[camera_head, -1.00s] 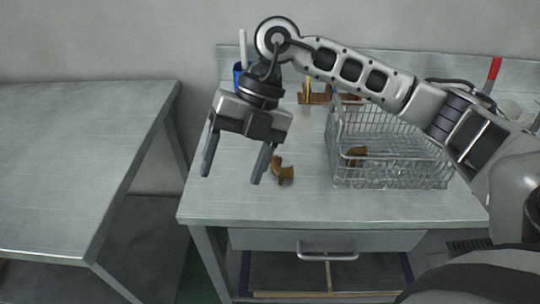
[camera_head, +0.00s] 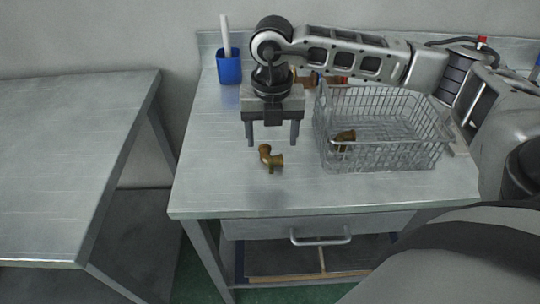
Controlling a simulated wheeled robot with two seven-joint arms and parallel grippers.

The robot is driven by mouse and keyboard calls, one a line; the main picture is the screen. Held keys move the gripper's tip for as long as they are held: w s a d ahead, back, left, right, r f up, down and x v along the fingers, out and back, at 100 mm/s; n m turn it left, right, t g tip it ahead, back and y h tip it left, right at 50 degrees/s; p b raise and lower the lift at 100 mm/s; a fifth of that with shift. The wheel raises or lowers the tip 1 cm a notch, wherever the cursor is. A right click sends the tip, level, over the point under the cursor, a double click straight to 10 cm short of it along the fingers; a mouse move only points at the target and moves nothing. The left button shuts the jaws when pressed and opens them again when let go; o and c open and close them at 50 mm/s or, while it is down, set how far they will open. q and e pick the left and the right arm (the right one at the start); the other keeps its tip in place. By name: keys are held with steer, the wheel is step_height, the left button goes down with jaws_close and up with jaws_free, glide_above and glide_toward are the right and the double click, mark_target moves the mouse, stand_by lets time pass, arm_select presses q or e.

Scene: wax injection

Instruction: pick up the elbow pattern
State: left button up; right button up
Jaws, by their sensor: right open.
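A brown elbow pattern (camera_head: 270,158) lies on the metal table, left of the wire basket. A second brown elbow-like piece (camera_head: 344,139) is inside the wire basket (camera_head: 382,160), near its left front side. My right gripper (camera_head: 271,143) is open and empty, fingers pointing down. In the picture its fingertips are just above and to either side of the loose pattern, apparently apart from it. My left gripper is not in view.
A blue cup (camera_head: 229,68) with a white stick stands at the back left. Several small brown and coloured items lie partly hidden behind my right arm. The table (camera_head: 215,170) is clear on the left and front. A second table (camera_head: 70,150) stands apart at the left.

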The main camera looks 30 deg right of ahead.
mark_target(270, 159)
steer(key=f+p, duration=0.1)
steer(key=f, duration=0.4)
steer(key=shift+d+f, duration=0.15)
steer(key=shift+d, duration=0.05)
steer(key=c, duration=1)
steer(key=shift+o, duration=0.2)
